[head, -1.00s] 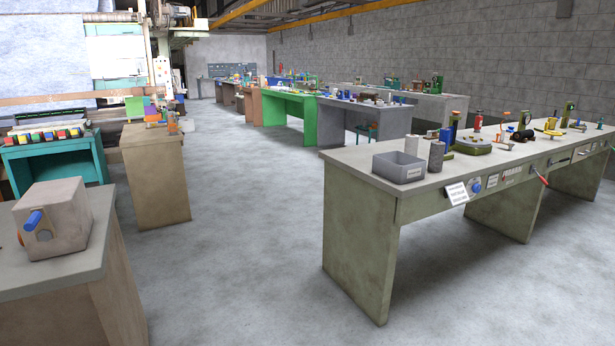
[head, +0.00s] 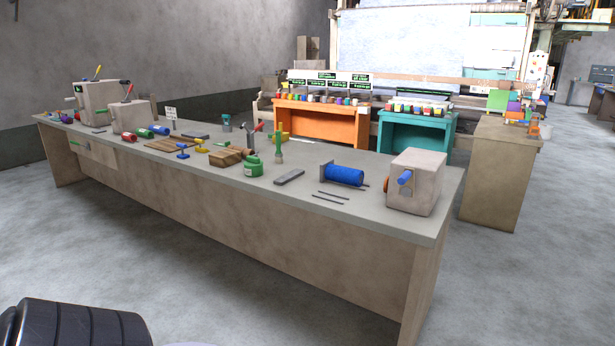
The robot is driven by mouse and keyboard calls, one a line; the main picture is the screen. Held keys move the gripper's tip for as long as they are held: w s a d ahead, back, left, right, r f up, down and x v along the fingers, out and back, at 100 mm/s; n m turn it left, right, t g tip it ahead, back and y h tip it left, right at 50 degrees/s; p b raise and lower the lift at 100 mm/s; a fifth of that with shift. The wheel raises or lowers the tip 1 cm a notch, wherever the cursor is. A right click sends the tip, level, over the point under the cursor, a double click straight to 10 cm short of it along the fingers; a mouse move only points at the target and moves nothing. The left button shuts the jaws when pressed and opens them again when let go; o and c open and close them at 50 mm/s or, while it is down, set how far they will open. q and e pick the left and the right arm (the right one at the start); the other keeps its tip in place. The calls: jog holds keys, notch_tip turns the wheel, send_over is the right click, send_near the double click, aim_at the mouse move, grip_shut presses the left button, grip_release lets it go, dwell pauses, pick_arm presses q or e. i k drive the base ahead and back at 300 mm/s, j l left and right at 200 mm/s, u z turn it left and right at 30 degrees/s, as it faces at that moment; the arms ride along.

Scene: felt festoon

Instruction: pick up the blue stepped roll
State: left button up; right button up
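Two blue roll-like things lie on the long grey workbench (head: 300,196). The larger blue cylinder (head: 345,176) lies on its side near the right end, with a grey plate at its left end. A smaller blue roll (head: 159,130) lies farther left, beside a green roll (head: 144,133) and a red roll (head: 129,136). I cannot tell from here which of the blue ones is stepped. Neither of my grippers is in view.
A beige box with a blue handle (head: 427,172) stands at the bench's right end. A green container (head: 253,167), a grey bar (head: 289,178) and thin rods (head: 329,200) lie nearby. Orange (head: 318,127) and teal (head: 413,138) tables stand behind. Floor is clear in front and right.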

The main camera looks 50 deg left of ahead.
aim_at(346, 176)
jog(key=u, duration=1.5)
jog(key=i+l, duration=0.25)
jog(key=i+l+u, duration=0.15)
jog(key=i+l, duration=0.15)
jog(key=l, duration=0.15)
jog(key=i+l, duration=0.25)
jog(key=l, duration=0.15)
jog(key=i+l+u, duration=0.15)
jog(key=l, duration=0.25)
jog(key=i+l, duration=0.3)
jog(key=i+l+u, duration=0.05)
jog(key=l, duration=0.05)
